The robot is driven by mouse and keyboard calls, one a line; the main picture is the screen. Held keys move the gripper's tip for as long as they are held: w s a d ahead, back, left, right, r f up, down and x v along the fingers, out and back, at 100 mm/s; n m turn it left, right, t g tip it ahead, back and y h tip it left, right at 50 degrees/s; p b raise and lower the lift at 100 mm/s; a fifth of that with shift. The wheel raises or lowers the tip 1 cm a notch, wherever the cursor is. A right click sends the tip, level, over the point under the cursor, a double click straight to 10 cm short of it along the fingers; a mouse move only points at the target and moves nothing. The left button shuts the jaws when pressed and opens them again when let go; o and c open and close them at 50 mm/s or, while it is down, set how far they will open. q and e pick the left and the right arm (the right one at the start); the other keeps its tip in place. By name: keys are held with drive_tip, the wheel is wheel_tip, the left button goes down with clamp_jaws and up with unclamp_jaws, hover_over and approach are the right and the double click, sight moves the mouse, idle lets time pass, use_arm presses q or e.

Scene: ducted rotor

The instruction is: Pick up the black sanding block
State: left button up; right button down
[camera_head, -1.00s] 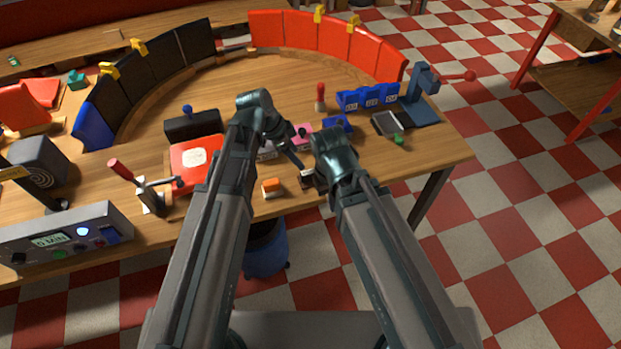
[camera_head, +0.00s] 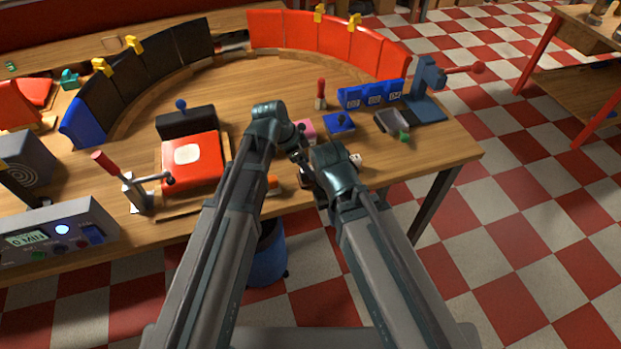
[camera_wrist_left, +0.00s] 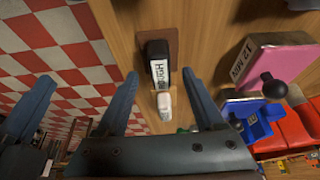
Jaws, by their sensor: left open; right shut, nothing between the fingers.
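The black sanding block (camera_wrist_left: 157,62), a black block with a white lettered label, lies on a brown patch of the wooden tabletop in the left wrist view. My left gripper (camera_wrist_left: 159,74) is open, with one finger on each side of the block in that view. Whether the fingers have reached its height I cannot tell. In the head view my left gripper (camera_head: 301,158) is over the table's front part, and the arms hide the block. My right gripper (camera_head: 318,192) is close beside it, lower, shut and empty, and partly hidden by its own arm.
A small white object (camera_wrist_left: 164,106) lies just beside the block. A pink block (camera_wrist_left: 275,62) with a black knob and a blue piece (camera_wrist_left: 262,122) are to the right. A red box (camera_head: 192,165) and a lever clamp (camera_head: 135,187) stand left of my arms.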

use_arm(q)
drive_tip(key=b+x, duration=0.2)
drive_tip(key=x, duration=0.1)
drive_tip(key=shift+f, duration=0.1)
drive_tip(key=shift+c, duration=0.4)
clamp_jaws()
